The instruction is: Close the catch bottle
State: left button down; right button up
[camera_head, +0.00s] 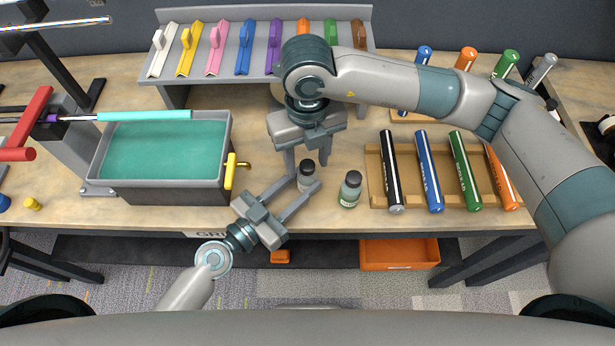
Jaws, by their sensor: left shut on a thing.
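A small bottle with a dark cap (307,166) stands upright near the table's front, between the basin and a second bottle. I cannot tell which of the two is the catch bottle. My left gripper (305,185) comes from the front and is shut on the capped bottle's body. My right gripper (308,163) points down from above, its fingers apart on either side of the cap, with a gap showing. The second bottle (350,190), greenish with a dark lid and a pale label, stands just to the right, touched by neither gripper.
A grey basin (104,160) of teal liquid with a yellow valve (231,170) stands left. A grey rack (260,82) with coloured pieces stands behind. An orange bin (400,254) sits below the table edge.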

jog(key=shift+r, duration=0.15)
notch_tip(320, 180, up, 12)
dwell(0.7)
pick_arm(q)
jog(key=c, duration=1.2)
grip_release()
jog(key=shift+o, duration=0.2)
jog(key=shift+s+a+f, duration=0.1)
pick_arm(e)
jog(key=shift+f, duration=0.25)
